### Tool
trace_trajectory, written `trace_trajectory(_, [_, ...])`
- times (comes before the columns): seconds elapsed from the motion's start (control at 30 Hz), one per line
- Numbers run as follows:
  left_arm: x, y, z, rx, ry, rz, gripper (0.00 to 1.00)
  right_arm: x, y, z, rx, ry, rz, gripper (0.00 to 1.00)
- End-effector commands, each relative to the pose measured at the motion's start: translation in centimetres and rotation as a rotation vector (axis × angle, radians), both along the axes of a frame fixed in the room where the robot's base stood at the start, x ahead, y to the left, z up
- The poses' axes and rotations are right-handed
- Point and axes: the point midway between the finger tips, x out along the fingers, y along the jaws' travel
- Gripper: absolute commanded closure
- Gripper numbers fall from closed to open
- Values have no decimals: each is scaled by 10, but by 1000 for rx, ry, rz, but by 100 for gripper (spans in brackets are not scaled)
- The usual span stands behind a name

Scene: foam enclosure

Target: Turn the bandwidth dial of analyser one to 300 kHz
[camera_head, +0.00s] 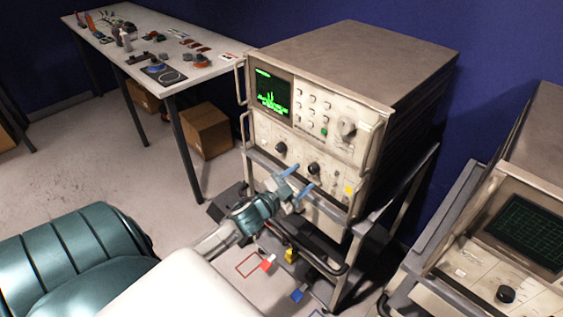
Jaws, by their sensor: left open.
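A beige analyser (355,45) with a lit green screen (272,94) stands on a wheeled cart in the middle. Its upper panel has a large grey knob (347,128). Its lower panel has two black knobs, a left one (280,147) and a right one (313,168). The labels are too small to read, so I cannot tell which knob is the bandwidth dial or its setting. My left gripper (302,177) is open and empty, its blue fingers in front of the lower panel, just below the right black knob. I cannot tell whether they touch anything. My right gripper is out of view.
A second analyser (522,225) stands on a cart at the right. A white table (190,75) with small items is at the back left, with cardboard boxes (207,130) beneath. Metal handles (241,82) edge the front panel.

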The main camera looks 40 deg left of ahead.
Motion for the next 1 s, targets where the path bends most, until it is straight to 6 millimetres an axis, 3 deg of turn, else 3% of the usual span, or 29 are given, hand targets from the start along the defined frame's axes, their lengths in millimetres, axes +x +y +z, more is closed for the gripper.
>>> trace_trajectory(0.03, [-5,0,-7,6,-1,-3,48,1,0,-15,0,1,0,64])
trace_trajectory(0.2, [-19,0,-6,2,-6,-2,48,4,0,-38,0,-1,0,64])
trace_trajectory(0.43, [-46,2,-5,4,-2,-3,48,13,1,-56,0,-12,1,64])
trace_trajectory(0.7, [-68,5,-2,3,-1,1,48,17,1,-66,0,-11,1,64])
trace_trajectory(1.0, [-72,5,1,-1,-4,1,48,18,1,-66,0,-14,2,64])
